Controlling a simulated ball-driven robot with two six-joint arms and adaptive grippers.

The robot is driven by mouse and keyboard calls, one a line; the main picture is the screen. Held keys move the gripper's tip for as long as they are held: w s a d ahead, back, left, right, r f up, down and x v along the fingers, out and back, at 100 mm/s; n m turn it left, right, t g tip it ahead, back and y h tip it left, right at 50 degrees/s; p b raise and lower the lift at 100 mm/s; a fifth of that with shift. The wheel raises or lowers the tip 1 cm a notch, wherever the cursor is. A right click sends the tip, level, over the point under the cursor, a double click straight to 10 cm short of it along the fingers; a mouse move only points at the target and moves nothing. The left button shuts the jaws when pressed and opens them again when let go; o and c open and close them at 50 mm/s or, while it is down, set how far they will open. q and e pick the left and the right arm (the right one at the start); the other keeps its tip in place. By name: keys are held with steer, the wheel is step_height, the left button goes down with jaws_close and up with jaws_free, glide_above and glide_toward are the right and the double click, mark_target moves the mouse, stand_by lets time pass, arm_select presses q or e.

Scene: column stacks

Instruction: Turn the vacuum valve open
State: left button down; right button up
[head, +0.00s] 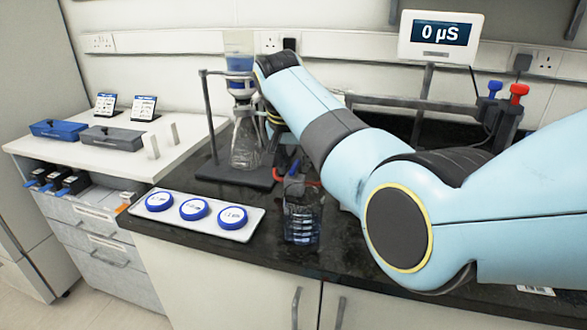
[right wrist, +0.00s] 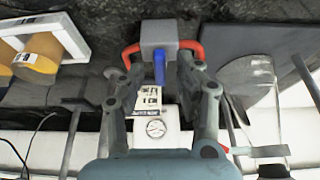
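The vacuum valve is a grey block with a blue lever and red tubing at its sides. In the right wrist view the block (right wrist: 158,36) is at top centre, with the lever (right wrist: 158,69) pointing down the picture. In the head view the valve (head: 294,186) stands on the dark bench, right of the flask stand, partly beside my arm. My right gripper (right wrist: 158,72) is open, one finger on each side of the lever, with gaps showing between. In the head view my own arm mostly hides this gripper. My left gripper is not in view.
A glass flask (head: 246,142) with a filter funnel (head: 240,84) stands on a dark stand. A clear container (head: 302,222) is at the bench front. A white tray (head: 165,212) holds three blue-rimmed discs. A display (head: 440,36) reads 0 µS. A gauge (right wrist: 156,128) lies beyond the fingers.

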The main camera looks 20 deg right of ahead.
steer(key=shift+c, duration=0.4)
jaws_close()
